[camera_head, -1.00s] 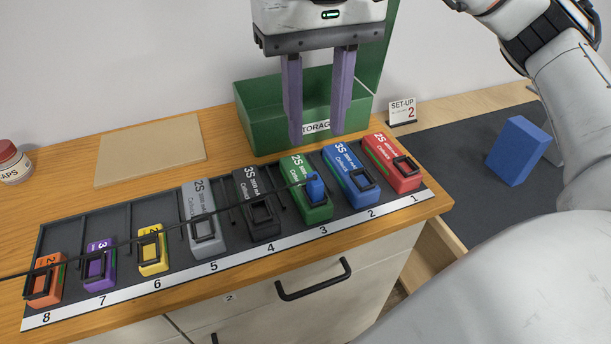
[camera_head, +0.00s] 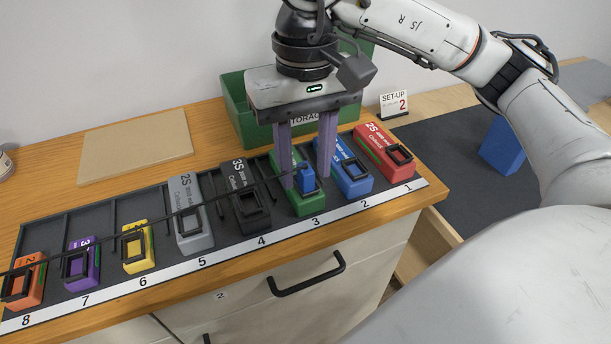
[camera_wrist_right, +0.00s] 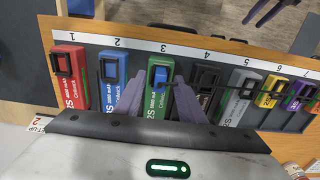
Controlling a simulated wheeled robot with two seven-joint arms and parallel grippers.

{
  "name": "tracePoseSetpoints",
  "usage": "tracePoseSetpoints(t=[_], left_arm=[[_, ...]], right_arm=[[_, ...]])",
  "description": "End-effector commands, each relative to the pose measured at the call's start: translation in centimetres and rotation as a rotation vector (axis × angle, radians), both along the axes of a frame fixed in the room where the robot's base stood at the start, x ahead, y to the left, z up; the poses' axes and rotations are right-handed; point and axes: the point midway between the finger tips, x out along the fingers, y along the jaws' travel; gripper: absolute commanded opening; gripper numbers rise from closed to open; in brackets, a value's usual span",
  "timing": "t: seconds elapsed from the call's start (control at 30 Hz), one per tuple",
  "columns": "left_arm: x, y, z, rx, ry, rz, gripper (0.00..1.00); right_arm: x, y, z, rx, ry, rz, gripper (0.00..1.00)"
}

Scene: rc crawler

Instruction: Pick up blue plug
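The blue plug (camera_head: 305,177) sits at the front end of the green battery (camera_head: 308,203) in slot 3. A thin dark cable runs from it to the left across the rack. My right gripper (camera_head: 306,180) is open and lowered over the green battery, with one purple finger on each side of it. In the right wrist view the blue plug (camera_wrist_right: 160,75) shows just beyond and between the two fingertips (camera_wrist_right: 158,88), with no clear contact.
The black rack (camera_head: 100,218) holds several batteries: red (camera_head: 385,155), blue (camera_head: 345,172), black (camera_head: 245,200), grey (camera_head: 190,215), yellow, purple and orange. A green storage bin (camera_head: 236,105) stands behind. A blue block (camera_head: 503,147) lies on the dark mat to the right.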

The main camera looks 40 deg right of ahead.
Motion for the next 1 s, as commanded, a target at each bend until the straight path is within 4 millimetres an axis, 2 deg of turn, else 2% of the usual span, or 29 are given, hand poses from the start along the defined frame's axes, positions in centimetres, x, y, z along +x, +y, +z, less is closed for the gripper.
tracePoseSetpoints(t=[0.03, 0.2, 0.27, 0.53, 0.63, 1.0], left_arm=[[0.0, 0.0, 0.0, -0.001, 0.0, 0.001, 0.44], [0.0, 0.0, 0.0, 0.0, 0.0, 0.001, 0.44], [0.0, 0.0, -0.1, 0.0, 0.001, 0.001, 0.44], [-0.1, 0.1, -0.4, 0.002, 0.007, 0.002, 0.44], [-0.1, 0.1, -0.3, 0.002, 0.008, 0.002, 0.44], [-0.1, 0.5, 1.3, 0.0, 0.005, 0.012, 0.44]], right_arm=[[0.0, 0.0, 0.0, 0.0, 0.0, 0.0, 0.36], [0.0, 0.0, 0.0, 0.0, 0.0, -0.001, 0.07], [0.0, 0.0, 0.0, 0.0, 0.0, -0.001, 0.0], [0.0, 0.0, 0.2, 0.0, 0.0, -0.001, 0.0], [0.1, 0.0, 1.0, 0.0, -0.003, -0.001, 0.0], [0.1, 0.0, 8.0, 0.0, -0.005, -0.003, 0.0]])
